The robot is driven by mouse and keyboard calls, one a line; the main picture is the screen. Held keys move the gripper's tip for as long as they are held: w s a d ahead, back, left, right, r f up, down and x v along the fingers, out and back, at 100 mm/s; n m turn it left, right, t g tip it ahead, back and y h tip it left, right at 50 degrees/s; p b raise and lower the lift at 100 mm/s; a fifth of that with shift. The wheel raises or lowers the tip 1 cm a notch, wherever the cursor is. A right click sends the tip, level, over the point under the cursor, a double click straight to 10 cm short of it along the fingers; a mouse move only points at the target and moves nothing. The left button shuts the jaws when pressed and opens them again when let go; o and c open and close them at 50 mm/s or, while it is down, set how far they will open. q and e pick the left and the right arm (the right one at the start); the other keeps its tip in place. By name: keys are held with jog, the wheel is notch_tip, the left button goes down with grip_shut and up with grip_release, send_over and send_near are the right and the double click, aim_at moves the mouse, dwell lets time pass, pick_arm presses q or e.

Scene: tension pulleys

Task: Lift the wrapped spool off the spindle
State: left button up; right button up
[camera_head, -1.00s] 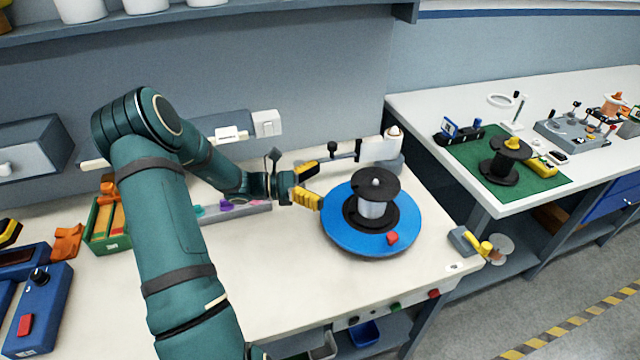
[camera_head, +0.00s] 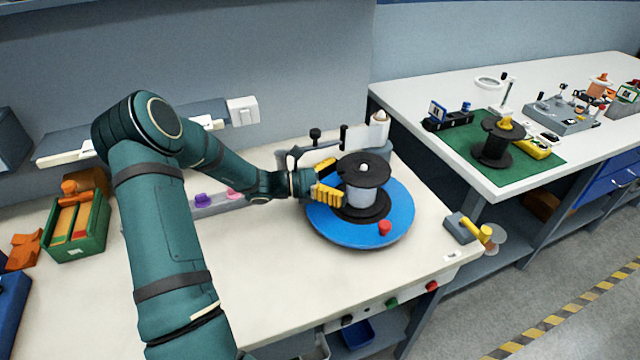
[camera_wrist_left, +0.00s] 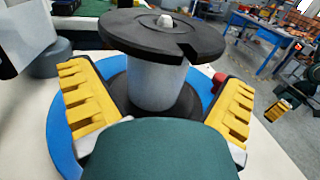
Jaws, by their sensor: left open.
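The wrapped spool (camera_head: 362,192) has black flanges and a pale grey wrapped core. It stands upright at the middle of a blue round turntable (camera_head: 398,222); a light spindle tip (camera_wrist_left: 165,20) shows above its top flange in the left wrist view. My left gripper (camera_head: 335,181) is open at the spool's left side, with yellow ridged fingers. In the left wrist view the fingers (camera_wrist_left: 160,105) stand on either side of the core, below the top flange, with gaps visible between them and the core.
A red knob (camera_head: 384,228) sits on the turntable's front edge. A green bin (camera_head: 88,236) is at the left. Another black spool (camera_head: 496,145) stands on a green mat on the right bench.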

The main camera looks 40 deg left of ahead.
aim_at(362, 166)
pick_arm(q)
jog(key=shift+b+x, duration=0.3)
jog(key=shift+x, duration=2.2)
jog(key=c, duration=1.2)
jog(key=shift+c, duration=0.3)
jog(key=shift+r+p, duration=1.65)
jog(key=shift+r, duration=0.15)
jog(key=shift+r+p, duration=0.15)
jog(key=shift+p, duration=0.15)
jog(key=shift+r+p, duration=1.5)
jog(key=shift+r, duration=0.1)
